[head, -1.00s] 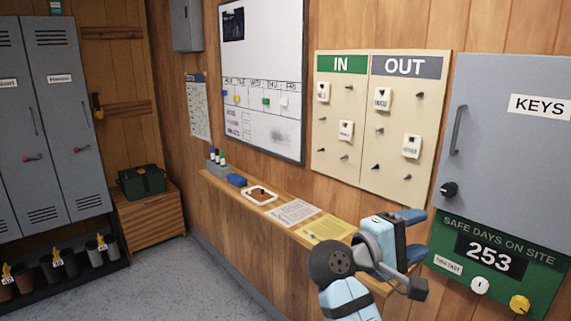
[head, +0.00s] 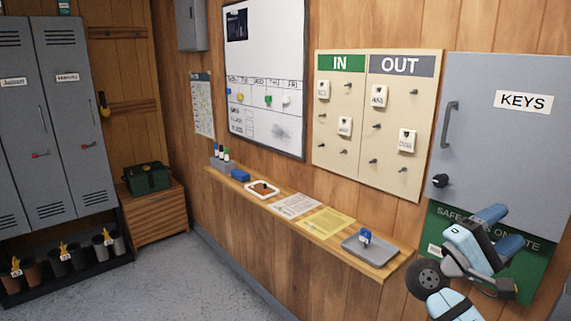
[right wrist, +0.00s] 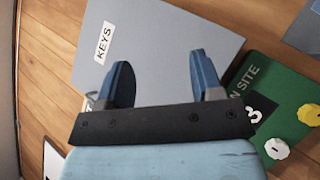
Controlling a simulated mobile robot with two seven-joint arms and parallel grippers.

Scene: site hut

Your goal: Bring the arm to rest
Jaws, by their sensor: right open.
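My right gripper (head: 500,221) is at the lower right of the head view, in front of the green safe-days sign (head: 451,218). Its two blue fingers are apart with nothing between them. In the right wrist view the open fingers (right wrist: 160,82) show against the grey key cabinet (right wrist: 165,45), and the green sign (right wrist: 283,90) with its white and yellow knobs is to the right. The gripper hides most of the sign in the head view. My left gripper is not in view.
A wooden shelf (head: 330,246) runs along the wall. The IN/OUT board (head: 345,155) and key cabinet (head: 500,140) are above. The floor (head: 185,270) at left is clear.

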